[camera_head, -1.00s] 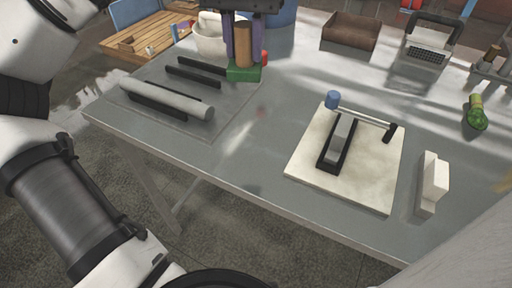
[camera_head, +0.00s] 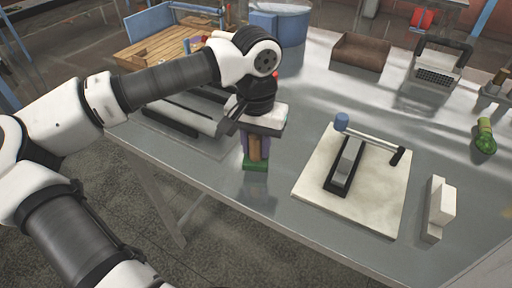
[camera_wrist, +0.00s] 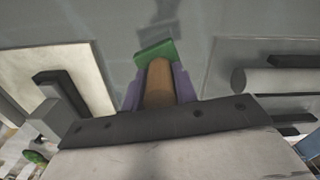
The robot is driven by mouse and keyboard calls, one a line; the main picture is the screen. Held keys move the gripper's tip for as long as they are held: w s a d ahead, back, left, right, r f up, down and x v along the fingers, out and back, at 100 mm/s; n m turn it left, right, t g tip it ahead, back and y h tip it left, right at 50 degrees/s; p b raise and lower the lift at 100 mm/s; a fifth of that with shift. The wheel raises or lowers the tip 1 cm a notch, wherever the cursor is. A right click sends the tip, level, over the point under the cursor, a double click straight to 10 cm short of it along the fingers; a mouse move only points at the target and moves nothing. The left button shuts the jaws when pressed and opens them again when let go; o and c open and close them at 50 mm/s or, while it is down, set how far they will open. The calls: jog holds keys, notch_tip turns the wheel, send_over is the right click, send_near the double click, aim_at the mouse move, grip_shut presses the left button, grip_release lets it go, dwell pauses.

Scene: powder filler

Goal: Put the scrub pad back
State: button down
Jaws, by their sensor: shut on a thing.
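The scrub pad is green with a brown wooden handle; its green pad (camera_head: 255,165) faces down over the metal table. My gripper (camera_head: 257,148) is shut on the brown handle, its purple fingers on either side. In the wrist view the scrub pad (camera_wrist: 154,52) and the gripper (camera_wrist: 158,88) show at the middle, the pad at the far end. The pad is over the bare strip between the grey mat on the left and the pale board (camera_head: 380,185) on the right. Whether it touches the table cannot be told.
On the pale board lie a black holder with a grey bar (camera_head: 346,163) and a blue-ended rod (camera_head: 371,138). A white block (camera_head: 441,204) stands to the right. A grey roller (camera_head: 185,115) lies on the left. A brown tray (camera_head: 361,52) and a green bottle (camera_head: 485,137) are farther back.

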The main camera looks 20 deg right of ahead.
jog(key=shift+f, duration=0.9)
jog(key=shift+f, duration=0.1)
jog(key=shift+f, duration=0.15)
jog(key=c, duration=1.1)
grip_release()
